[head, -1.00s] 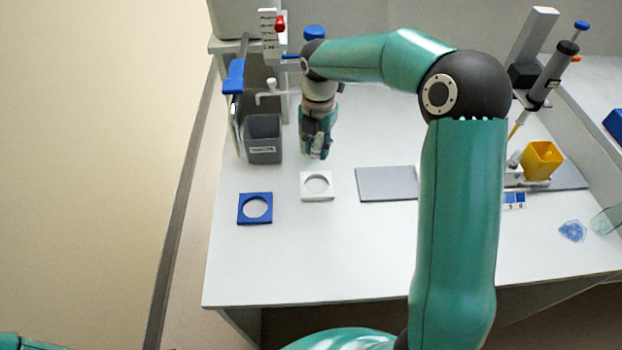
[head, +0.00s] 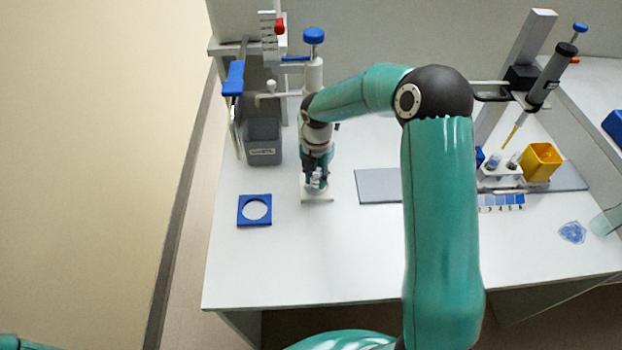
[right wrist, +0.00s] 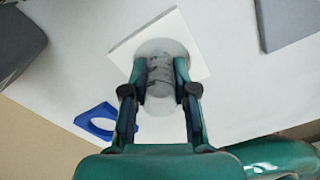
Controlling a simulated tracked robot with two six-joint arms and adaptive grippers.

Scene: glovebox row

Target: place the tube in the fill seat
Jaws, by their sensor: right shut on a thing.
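My right gripper (head: 316,176) is shut on the tube (right wrist: 160,98), a pale, clear cylinder with greyish bands. In the right wrist view the fingers (right wrist: 160,78) clasp it from both sides. The tube stands over the round opening of a white square seat (right wrist: 122,52), which also shows in the head view (head: 317,197). The gripper covers much of that seat in the head view. I cannot tell whether the tube's lower end is inside the opening. My left gripper is not in view.
A blue square seat (head: 242,212) lies to the left on the white table. A grey bin (head: 264,152) stands behind it. A grey plate (head: 378,185) lies to the right, then a white rack (head: 501,178) and a yellow cup (head: 542,162).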

